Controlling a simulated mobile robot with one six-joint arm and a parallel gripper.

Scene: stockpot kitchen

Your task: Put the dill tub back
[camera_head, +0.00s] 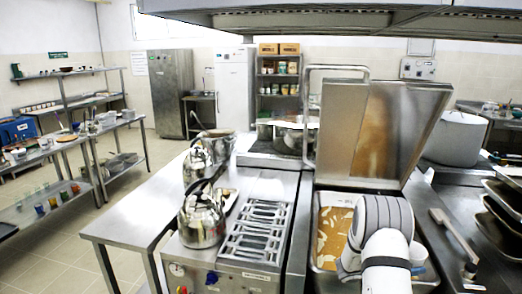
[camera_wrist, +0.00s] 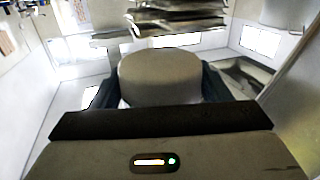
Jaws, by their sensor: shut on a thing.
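A round tub with a dull grey-brown top, which I take to be the dill tub (camera_wrist: 160,72), sits between the dark fingers of my gripper (camera_wrist: 160,88) in the wrist view. The gripper is shut on it. The tub's lower part and any label are hidden. In the head view my white arm reaches over the right part of the steel unit and hides the gripper and most or all of the tub. A pan with orange contents and pale pieces (camera_head: 333,232) lies under and beside my arm.
A raised steel lid (camera_head: 390,130) stands behind the pan. Two kettles (camera_head: 201,215) and a slotted grate (camera_head: 258,232) are to the left. A long-handled tool (camera_head: 452,236) and stacked trays (camera_head: 505,215) are to the right, with a large pot (camera_head: 455,138) behind.

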